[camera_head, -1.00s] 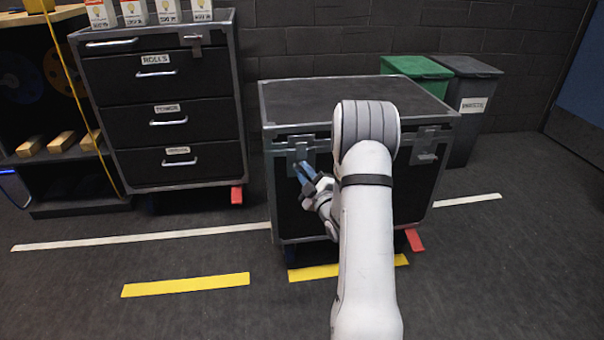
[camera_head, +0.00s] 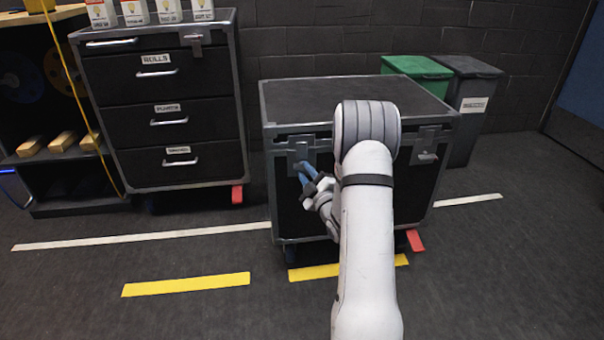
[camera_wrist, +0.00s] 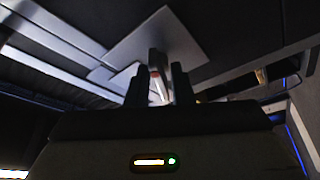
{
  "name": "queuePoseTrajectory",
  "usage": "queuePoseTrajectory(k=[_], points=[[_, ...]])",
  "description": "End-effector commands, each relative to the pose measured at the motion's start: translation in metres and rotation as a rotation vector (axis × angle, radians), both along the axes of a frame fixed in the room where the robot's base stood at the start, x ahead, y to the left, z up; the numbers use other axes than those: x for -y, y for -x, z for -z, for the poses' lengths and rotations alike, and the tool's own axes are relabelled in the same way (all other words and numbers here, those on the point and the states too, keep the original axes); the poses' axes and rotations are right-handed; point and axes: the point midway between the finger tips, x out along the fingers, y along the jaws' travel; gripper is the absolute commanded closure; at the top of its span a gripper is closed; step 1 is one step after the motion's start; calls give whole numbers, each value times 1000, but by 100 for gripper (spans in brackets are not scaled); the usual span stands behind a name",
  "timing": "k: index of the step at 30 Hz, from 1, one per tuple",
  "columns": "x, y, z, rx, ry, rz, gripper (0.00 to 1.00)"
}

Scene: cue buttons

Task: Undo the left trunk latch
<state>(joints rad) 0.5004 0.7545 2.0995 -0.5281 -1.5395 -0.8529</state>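The black trunk (camera_head: 350,95) with grey metal edges stands in the middle of the head view. Its left latch (camera_head: 299,150) is a grey plate on the upper front. My gripper (camera_head: 303,168) is at this latch's lower part, with its bluish fingers pointing up at it. In the wrist view the two dark fingers (camera_wrist: 158,88) stand apart on either side of a small pale latch lever (camera_wrist: 155,84), below a grey plate (camera_wrist: 160,45). A slim gap seems to show beside the lever, so the fingers look open around it. The fingertip contact is not clear.
The right latch (camera_head: 427,150) is on the trunk's front, right of my arm. A labelled drawer cabinet (camera_head: 165,90) stands left of the trunk. Green (camera_head: 418,68) and dark grey (camera_head: 473,100) bins stand behind it at right. The floor in front is clear, with painted lines.

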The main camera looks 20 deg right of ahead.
Motion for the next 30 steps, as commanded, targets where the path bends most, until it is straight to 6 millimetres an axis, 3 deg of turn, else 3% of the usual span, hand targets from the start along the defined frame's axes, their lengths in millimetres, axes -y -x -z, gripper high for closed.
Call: queuePoseTrajectory(k=[11,24,30], points=[[-1,3,0,1,1,-4,71],[3,65,14,0,-1,-2,71],[3,74,17,2,0,-2,71]])
